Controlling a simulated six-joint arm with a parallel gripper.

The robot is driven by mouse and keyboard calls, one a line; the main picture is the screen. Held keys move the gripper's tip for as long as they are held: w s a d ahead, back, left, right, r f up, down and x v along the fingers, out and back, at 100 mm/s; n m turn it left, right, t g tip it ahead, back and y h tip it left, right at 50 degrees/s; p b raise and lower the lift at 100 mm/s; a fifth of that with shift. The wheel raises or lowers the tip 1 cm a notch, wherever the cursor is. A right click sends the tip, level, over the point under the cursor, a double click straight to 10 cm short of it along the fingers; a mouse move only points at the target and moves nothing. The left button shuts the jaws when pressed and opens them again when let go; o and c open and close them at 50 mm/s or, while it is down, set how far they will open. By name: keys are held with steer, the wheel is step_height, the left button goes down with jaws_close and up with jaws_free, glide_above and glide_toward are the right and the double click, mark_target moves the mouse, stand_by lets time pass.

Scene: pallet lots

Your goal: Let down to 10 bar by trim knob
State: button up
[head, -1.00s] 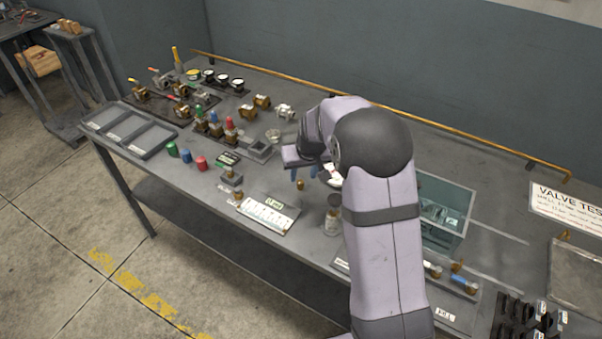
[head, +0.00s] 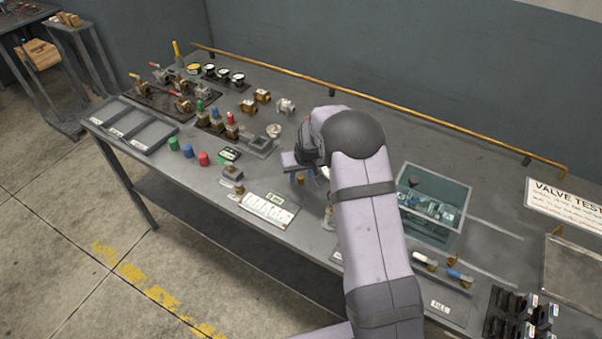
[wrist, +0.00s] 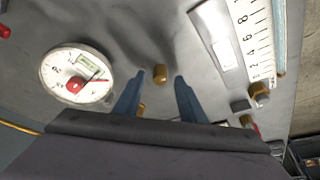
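A small brass knob (wrist: 160,74) stands up from the grey bench in the wrist view, ahead of and between my gripper's fingertips. It also shows in the head view (head: 299,180), just below the fingers. My gripper (wrist: 158,78) is open, its two blue fingers apart and nothing between them touching the knob. In the head view my gripper (head: 302,175) hangs low over the bench. A round white gauge (wrist: 77,75) with a red needle and a small display lies left of the fingers in the wrist view. Its reading is too small to tell.
A white scale card (wrist: 250,35) is at the wrist view's upper right. A second brass piece (wrist: 260,91) is near it. In the head view, a glass-walled tank (head: 435,205) stands right of my arm. Valves (head: 215,120) and coloured caps (head: 188,150) are to the left.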

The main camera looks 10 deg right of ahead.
steer(key=shift+w+f, duration=0.15)
steer(key=shift+f, duration=0.2)
jaws_close()
